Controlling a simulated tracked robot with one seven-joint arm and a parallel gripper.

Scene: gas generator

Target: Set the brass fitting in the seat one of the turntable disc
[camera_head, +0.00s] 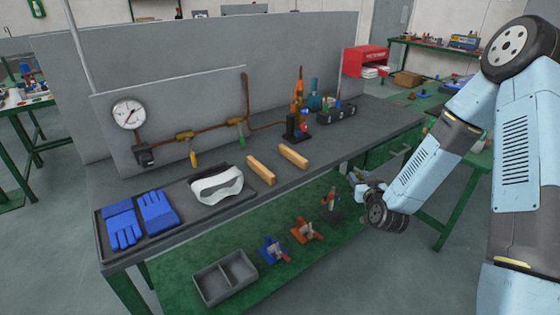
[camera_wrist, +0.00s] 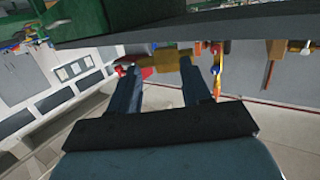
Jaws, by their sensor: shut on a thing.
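In the wrist view my gripper (camera_wrist: 160,68) has its two fingers on either side of a brass-coloured fitting (camera_wrist: 168,60) and is shut on it. The fitting lies across between the fingertips; its ends are partly covered by them. In the head view my gripper (camera_head: 362,184) is at the right end of the bench, low beside its front edge, small and partly hidden by my wrist. The fitting cannot be made out there. I cannot identify the turntable disc or its seat one in either view.
The grey bench top (camera_head: 330,172) carries blue gloves (camera_head: 140,218), a white visor (camera_head: 216,185), wooden blocks (camera_head: 278,162) and a pipe assembly with a gauge (camera_head: 127,114). The green lower shelf (camera_head: 230,300) holds a grey divided bin (camera_head: 226,277) and clamps (camera_head: 306,230).

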